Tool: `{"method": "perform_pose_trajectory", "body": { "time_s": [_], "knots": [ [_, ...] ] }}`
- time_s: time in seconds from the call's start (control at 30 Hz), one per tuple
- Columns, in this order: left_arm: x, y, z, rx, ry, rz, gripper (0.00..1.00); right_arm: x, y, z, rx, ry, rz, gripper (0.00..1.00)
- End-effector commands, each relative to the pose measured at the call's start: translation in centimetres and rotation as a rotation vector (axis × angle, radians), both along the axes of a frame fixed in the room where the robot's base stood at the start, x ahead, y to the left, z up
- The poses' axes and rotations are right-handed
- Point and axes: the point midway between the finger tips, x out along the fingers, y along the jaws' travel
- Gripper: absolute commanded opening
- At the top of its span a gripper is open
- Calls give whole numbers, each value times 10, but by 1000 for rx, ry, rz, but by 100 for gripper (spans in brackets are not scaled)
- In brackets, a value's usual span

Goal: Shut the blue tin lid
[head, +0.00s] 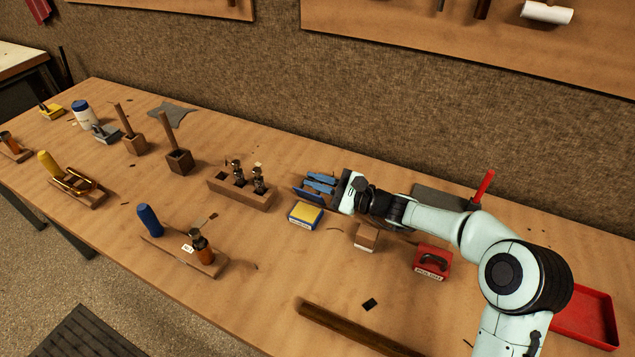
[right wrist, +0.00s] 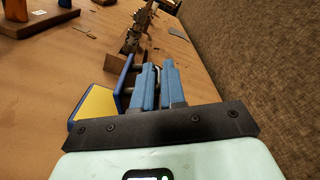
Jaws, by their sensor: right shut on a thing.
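The blue tin (head: 304,224) sits on the bench with a yellow face showing on top; it also shows in the right wrist view (right wrist: 96,106). Its dark blue lid (head: 308,195) stands raised along the tin's far side, seen nearly edge-on in the right wrist view (right wrist: 124,84). My right gripper (head: 320,182) is low beside the raised lid, with its blue fingers (right wrist: 159,86) almost together. My left gripper is not in view.
A wooden block with dark metal parts (head: 240,196) stands just left of the tin. A small cardboard box (head: 366,238) and a red box (head: 433,260) stand to the right. A red tray (head: 588,322) lies at far right. The bench in front of the tin is mostly clear.

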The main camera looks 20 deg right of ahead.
Motion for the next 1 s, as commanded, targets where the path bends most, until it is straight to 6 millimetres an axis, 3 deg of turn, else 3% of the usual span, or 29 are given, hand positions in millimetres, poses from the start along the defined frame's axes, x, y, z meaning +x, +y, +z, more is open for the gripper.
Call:
{"method": "perform_pose_trajectory", "body": {
  "time_s": [0.4, 0.47, 0.8, 1.0],
  "knots": [
    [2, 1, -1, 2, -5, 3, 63, -1, 0, 0, -7, -5, -1, 0],
    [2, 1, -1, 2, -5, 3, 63, -1, 0, 0, -7, -5, -1, 21],
    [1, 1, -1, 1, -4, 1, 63, -2, -1, 0, -7, -5, -1, 21],
    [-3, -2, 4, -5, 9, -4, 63, -22, -19, 1, -9, -3, -4, 21]
  ]
}}
